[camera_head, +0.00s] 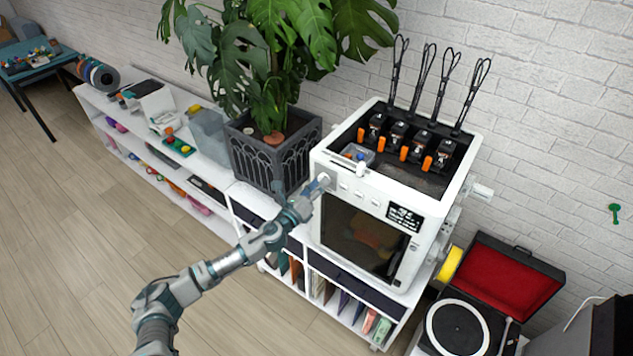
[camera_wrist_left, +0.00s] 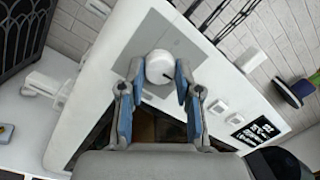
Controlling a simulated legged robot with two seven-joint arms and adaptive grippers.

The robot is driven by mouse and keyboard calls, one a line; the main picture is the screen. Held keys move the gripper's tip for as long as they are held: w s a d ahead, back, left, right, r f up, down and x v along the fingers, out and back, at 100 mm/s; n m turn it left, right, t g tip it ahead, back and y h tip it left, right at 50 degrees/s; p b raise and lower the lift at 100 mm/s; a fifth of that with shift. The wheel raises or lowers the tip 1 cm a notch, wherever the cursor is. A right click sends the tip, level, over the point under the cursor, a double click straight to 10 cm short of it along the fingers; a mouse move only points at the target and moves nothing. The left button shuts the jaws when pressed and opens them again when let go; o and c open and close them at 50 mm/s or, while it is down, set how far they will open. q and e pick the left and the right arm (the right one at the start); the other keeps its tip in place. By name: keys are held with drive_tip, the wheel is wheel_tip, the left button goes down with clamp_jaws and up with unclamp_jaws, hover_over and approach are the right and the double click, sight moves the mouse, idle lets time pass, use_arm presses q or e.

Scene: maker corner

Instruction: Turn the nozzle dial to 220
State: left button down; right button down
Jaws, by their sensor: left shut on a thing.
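A white 3D printer (camera_head: 428,208) stands on the shelf unit, with a dark front window and a row of controls along its upper front edge. The round white nozzle dial (camera_wrist_left: 160,68) sits on a grey panel; its markings are too small to read. My left gripper (camera_head: 317,186) reaches the printer's upper left front corner. In the left wrist view its blue-padded fingers (camera_wrist_left: 158,84) are closed on either side of the dial. In the head view the gripper mostly hides the dial. My right gripper is not in view.
A large plant in a dark pot (camera_head: 270,155) stands just left of the printer, close to my left arm. A small display (camera_head: 405,217) is on the printer's front. An open record player (camera_head: 460,325) stands at the lower right. The wooden floor (camera_head: 80,240) is clear.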

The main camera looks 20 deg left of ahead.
use_arm(q)
drive_tip(key=shift+f+m+g+h+p, duration=0.2)
drive_tip(key=shift+m+p, duration=0.45)
drive_tip(key=shift+m, duration=1.1)
drive_tip(key=shift+f+m+g+h+p, duration=0.1)
drive_tip(key=shift+f+m+h+p, duration=0.35)
drive_tip(key=shift+m, duration=1.3)
drive_tip(key=shift+r+y, duration=0.1)
drive_tip(key=shift+y, duration=0.15)
drive_tip(key=c, duration=1.1)
unclamp_jaws()
drive_tip(key=o, duration=0.3)
drive_tip(key=shift+w+a+r, duration=0.1)
drive_tip(key=shift+w, duration=0.1)
drive_tip(key=shift+r, duration=0.1)
